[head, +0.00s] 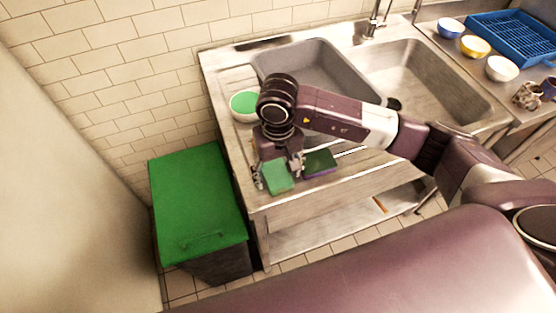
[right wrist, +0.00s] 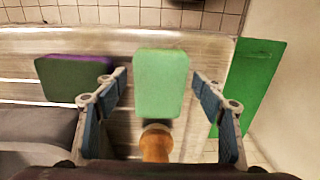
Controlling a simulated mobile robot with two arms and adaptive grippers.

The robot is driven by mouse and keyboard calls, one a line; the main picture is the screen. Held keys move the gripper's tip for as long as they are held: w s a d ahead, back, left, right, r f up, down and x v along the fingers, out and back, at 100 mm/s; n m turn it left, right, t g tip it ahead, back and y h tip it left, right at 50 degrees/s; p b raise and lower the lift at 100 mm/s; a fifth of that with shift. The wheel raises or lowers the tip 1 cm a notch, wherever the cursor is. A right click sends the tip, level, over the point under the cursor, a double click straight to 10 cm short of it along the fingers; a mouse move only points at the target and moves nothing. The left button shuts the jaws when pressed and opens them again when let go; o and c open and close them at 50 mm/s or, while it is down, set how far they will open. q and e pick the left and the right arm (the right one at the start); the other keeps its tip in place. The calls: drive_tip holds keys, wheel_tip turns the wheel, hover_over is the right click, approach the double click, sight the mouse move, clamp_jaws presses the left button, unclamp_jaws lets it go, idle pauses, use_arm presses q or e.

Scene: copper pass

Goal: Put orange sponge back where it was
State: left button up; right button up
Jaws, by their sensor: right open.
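No orange sponge shows clearly. A light green sponge (head: 278,178) lies at the front left of the steel drainboard (head: 232,92); it also shows in the right wrist view (right wrist: 160,82). A dark green sponge with a purple edge (head: 320,162) lies just right of it, and left of it in the right wrist view (right wrist: 75,77). My right gripper (head: 277,170) is open above the drainboard. In the right wrist view its fingers (right wrist: 156,92) stand apart on either side of the light green sponge, with gaps. My left gripper is not in view.
A green-lidded bin (head: 198,205) stands left of the sink unit. A bowl with a green inside (head: 243,104) is behind my gripper. Two basins (head: 425,75) lie behind; bowls and a blue rack (head: 515,38) are at right. A brown-orange rounded object (right wrist: 156,145) shows near the wrist.

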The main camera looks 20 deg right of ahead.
sight(278, 177)
wheel_tip(278, 177, up, 13)
drive_tip(key=b, duration=0.4)
drive_tip(key=shift+f, duration=0.2)
drive_tip(key=shift+s+f, duration=0.1)
